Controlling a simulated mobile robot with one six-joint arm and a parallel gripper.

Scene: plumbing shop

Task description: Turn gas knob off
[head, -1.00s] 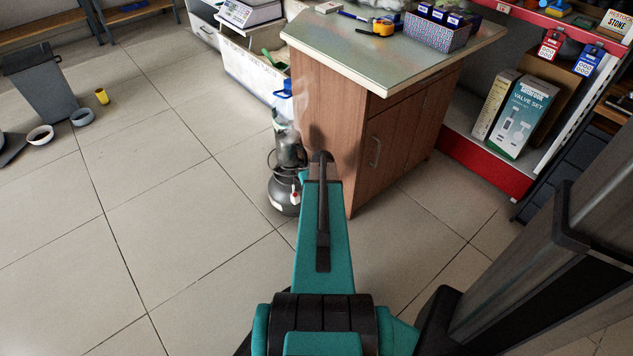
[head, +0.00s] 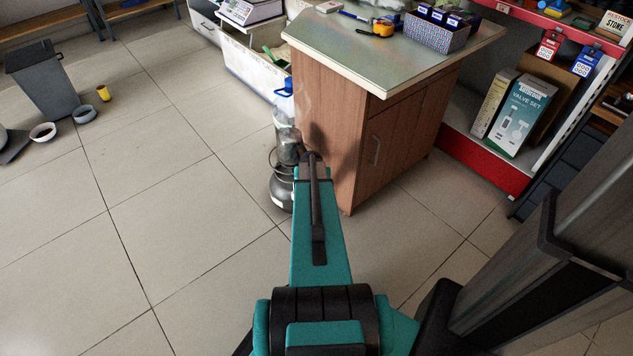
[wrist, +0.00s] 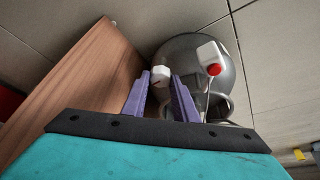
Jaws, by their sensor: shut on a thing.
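A dark grey gas cylinder (head: 279,194) stands on the tiled floor against the left side of the wooden cabinet. Its rounded body (wrist: 226,72) shows in the wrist view, with a white tag and a red round piece at its right. A small white knob (wrist: 161,75) sits between the tips of my gripper's purple fingers (wrist: 161,82), and the gripper is shut on it. A dark mark shows on the knob's face. In the head view my arm hides the knob and most of the cylinder's top.
The wooden cabinet (head: 345,135) stands close beside the cylinder on the right. A white bin (head: 250,68) stands farther back.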

